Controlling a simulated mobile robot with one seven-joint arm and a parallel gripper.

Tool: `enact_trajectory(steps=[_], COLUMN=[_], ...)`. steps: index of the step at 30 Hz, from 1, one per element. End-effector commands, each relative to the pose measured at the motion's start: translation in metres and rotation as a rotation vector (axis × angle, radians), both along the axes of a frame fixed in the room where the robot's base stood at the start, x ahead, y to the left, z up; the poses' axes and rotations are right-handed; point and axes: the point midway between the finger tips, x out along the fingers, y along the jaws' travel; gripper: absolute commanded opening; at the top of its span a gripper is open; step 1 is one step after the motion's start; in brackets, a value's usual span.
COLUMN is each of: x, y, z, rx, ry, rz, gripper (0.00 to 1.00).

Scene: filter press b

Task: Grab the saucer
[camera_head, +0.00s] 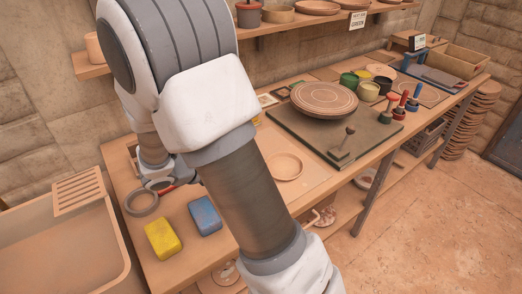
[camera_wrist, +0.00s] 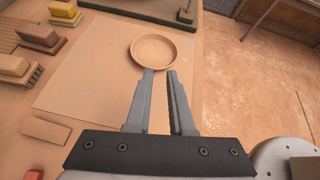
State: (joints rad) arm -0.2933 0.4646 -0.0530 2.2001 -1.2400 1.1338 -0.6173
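The saucer is a shallow round tan dish. In the head view the saucer (camera_head: 285,167) lies on a pale board on the workbench, just right of my arm. In the wrist view the saucer (camera_wrist: 153,50) is just ahead of my fingertips, near the bench's right edge. My gripper (camera_wrist: 160,73) has its two fingers apart with a narrow empty gap between them. The fingertips appear close to the saucer's near rim; whether they touch it I cannot tell. In the head view I cannot make out the fingers.
A dark green board (camera_head: 318,140) behind the saucer carries a round turntable (camera_head: 324,98) and a stamp-like tool. Yellow (camera_head: 163,239) and blue (camera_head: 205,216) blocks lie at the front edge. Floor lies open to the right.

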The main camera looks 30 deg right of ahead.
Motion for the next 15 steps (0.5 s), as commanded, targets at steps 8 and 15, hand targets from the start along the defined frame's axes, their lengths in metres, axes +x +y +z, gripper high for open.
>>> enact_trajectory(steps=[8, 15], x=[0.035, 0.045], y=[0.011, 0.006], z=[-0.046, -0.059], rx=[-0.175, -0.215], ry=[0.198, 0.242], rz=[0.238, 0.291], gripper=[0.21, 0.21])
